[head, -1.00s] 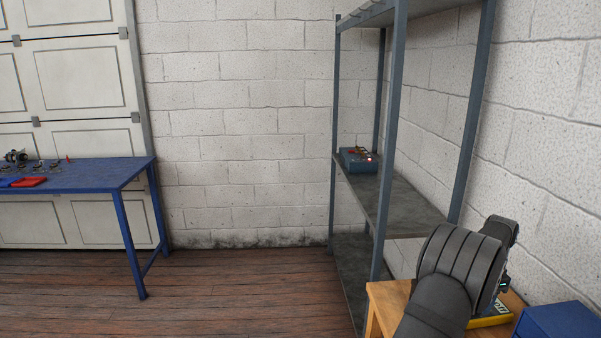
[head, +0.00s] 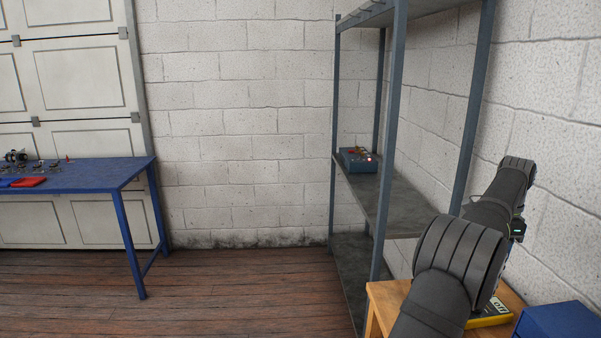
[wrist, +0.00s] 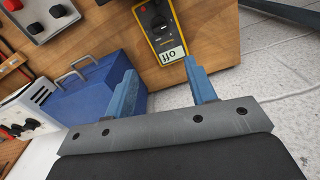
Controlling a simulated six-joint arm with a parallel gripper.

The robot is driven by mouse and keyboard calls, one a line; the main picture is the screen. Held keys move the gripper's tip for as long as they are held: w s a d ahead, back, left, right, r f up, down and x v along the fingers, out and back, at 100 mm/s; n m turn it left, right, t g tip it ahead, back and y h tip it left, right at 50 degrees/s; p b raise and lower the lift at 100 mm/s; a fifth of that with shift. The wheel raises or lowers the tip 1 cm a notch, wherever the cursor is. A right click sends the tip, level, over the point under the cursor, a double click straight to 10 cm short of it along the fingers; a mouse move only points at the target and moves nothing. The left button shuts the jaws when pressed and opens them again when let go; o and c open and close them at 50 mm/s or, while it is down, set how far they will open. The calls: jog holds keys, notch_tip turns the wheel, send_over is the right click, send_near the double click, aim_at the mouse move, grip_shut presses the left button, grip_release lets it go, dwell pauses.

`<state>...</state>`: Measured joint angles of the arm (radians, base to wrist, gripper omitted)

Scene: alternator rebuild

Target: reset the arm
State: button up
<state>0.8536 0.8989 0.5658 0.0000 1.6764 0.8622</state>
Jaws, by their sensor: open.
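My gripper (wrist: 160,92) shows in the wrist view with its two blue fingers apart and nothing between them. It is open and hangs above the area beside a wooden bench (wrist: 208,45). In the head view my dark arm reaches up over the bench (head: 384,298) at the lower right, close to the block wall. The gripper's fingers cannot be made out in the head view.
A yellow meter (wrist: 166,32) marked "Off" and a blue toolbox (wrist: 92,88) lie near the gripper. A grey shelf unit (head: 398,200) with a blue box device (head: 357,161) stands left of the arm. A blue table (head: 90,175) stands far left. The floor between is clear.

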jog(key=d+f+m+t+y, duration=0.1)
jog(key=d+f+m+y, duration=0.1)
jog(key=f, duration=0.6)
jog(key=shift+d+f+m, duration=0.35)
jog(key=shift+d+m, duration=0.55)
jog(key=shift+m, duration=0.2)
jog(key=shift+r, duration=0.15)
jog(key=a+r+n+h, duration=0.2)
jog(key=a+r+n, duration=0.2)
jog(key=r, duration=0.6)
jog(key=shift+g, duration=0.5)
jog(key=shift+d+f, duration=0.1)
jog(key=shift+f, duration=2.8)
